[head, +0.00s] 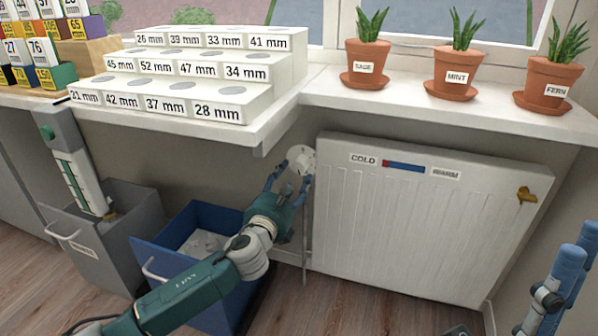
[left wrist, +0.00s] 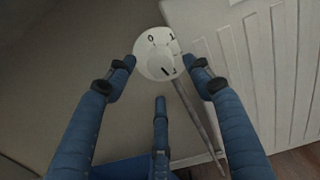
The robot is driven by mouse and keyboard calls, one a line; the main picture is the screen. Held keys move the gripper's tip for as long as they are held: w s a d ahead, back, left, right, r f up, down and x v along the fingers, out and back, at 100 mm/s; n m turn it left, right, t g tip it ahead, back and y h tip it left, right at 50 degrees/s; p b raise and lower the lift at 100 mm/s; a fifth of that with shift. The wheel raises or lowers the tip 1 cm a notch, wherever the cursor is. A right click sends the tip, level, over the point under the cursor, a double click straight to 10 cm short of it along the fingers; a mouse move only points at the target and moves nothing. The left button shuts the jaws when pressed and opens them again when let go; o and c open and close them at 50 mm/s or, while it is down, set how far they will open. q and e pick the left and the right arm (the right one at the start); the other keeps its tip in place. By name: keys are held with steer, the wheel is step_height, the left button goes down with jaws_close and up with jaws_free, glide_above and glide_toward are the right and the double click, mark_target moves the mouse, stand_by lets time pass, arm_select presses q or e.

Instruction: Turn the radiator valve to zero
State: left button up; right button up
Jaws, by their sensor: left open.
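The radiator valve (head: 301,159) is a round white knob at the upper left corner of the white radiator (head: 420,225). In the left wrist view the valve (left wrist: 154,54) shows a dark 0 at its upper left, another mark at upper right and a dark mark lower down. My left gripper (head: 294,174) is open at the valve, with a blue finger on each side of it in the wrist view (left wrist: 161,64); contact is unclear. A third finger sits below. My right gripper (head: 578,250) shows only partly at the lower right edge, away from the radiator.
A pipe (left wrist: 197,122) runs down from the valve. A blue bin (head: 205,215) and a grey drawer bin (head: 110,235) stand below left. The windowsill (head: 450,105) above holds potted plants and labelled white steps (head: 200,70). A COLD-WARM strip (head: 404,165) is on the radiator.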

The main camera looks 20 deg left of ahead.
mark_target(298, 168)
arm_select(q)
steer(key=w+b, duration=0.1)
steer(key=w, duration=0.4)
steer(key=shift+f, duration=0.2)
steer(key=shift+w+r+b, duration=0.1)
steer(key=shift+w+b, duration=0.3)
steer(key=shift+w, duration=0.4)
steer(key=shift+c, duration=0.3)
steer(key=c, duration=1.1)
